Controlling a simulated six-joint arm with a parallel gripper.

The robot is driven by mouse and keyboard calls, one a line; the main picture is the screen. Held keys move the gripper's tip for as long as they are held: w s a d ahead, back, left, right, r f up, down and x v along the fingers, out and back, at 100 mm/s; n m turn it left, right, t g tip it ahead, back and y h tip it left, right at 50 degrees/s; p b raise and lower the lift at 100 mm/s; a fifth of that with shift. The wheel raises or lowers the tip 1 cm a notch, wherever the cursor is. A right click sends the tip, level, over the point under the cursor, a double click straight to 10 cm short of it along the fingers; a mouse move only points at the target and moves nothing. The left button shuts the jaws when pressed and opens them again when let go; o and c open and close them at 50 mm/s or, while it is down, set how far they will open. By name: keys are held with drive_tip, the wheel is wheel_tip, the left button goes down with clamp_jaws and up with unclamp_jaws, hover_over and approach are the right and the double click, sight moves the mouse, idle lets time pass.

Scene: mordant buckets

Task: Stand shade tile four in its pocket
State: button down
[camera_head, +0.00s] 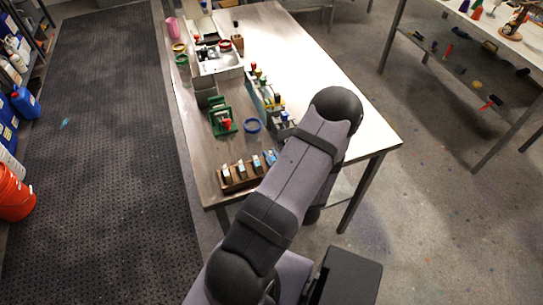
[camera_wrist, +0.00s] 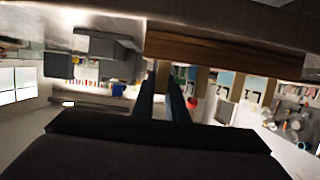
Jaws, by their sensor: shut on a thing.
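A wooden rack (camera_head: 240,183) stands at the near left corner of the table, with several pale and blue shade tiles (camera_head: 241,169) upright in a row. In the wrist view, which looks upside down, the rack (camera_wrist: 225,52) spans the top and light blue tiles (camera_wrist: 225,80) hang from it to the right. My gripper (camera_wrist: 164,90) is shut at the left end of the rack in that view, on what is likely a shade tile. That tile is almost wholly hidden between the fingers, so its seating in a pocket cannot be told. My arm hides the gripper in the head view.
A row of colour-topped bottles (camera_head: 258,80) runs along the middle. A sink or tray (camera_head: 220,62) is farther back. The right side of the table (camera_head: 310,65) is clear.

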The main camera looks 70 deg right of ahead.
drive_tip(key=shift+f, duration=0.1)
drive_tip(key=c, duration=2.2)
unclamp_jaws()
drive_tip(key=shift+f, duration=0.1)
drive_tip(key=o, duration=0.4)
drive_tip(key=shift+o, duration=0.2)
drive_tip(key=shift+s+r, duration=0.1)
drive_tip(key=shift+r, duration=0.15)
drive_tip(key=shift+s+a, duration=0.25)
drive_tip(key=shift+a, duration=0.05)
drive_tip(key=b+v, duration=0.1)
drive_tip(key=v, duration=0.2)
drive_tip(key=shift+b+v, duration=0.4)
drive_tip(key=shift+v, duration=0.45)
drive_tip(key=shift+r, duration=0.1)
